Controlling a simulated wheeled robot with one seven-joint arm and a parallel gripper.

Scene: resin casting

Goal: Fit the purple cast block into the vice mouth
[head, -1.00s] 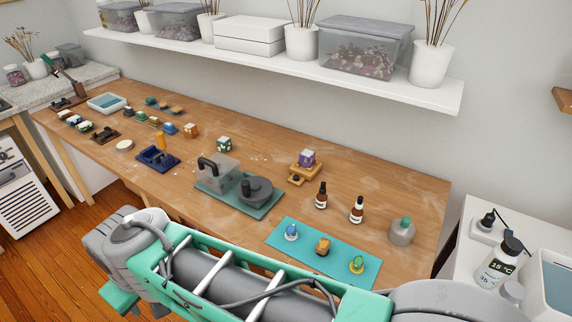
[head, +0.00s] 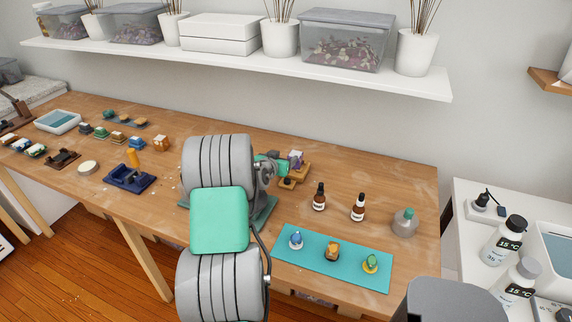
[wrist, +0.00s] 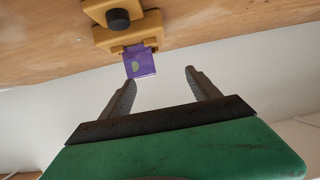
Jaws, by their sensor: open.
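The purple cast block (head: 296,159) stands on the small yellow-brown wooden vice (head: 300,172), behind the bottles. The wrist view, with the table at the top, shows the block (wrist: 141,64) at the mouth of the vice (wrist: 130,38), which has a black knob. The block's lower end meets the vice jaws; I cannot tell how deep it sits. My gripper (wrist: 160,78) is open and empty, with its fingertips apart from the block. In the head view my green gripper (head: 268,165) is just left of the block, partly hidden by my arm.
A teal mat (head: 345,275) with small castings lies in front. A dark blue fixture (head: 128,180) is at left. A loaded white shelf (head: 235,63) hangs above the table.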

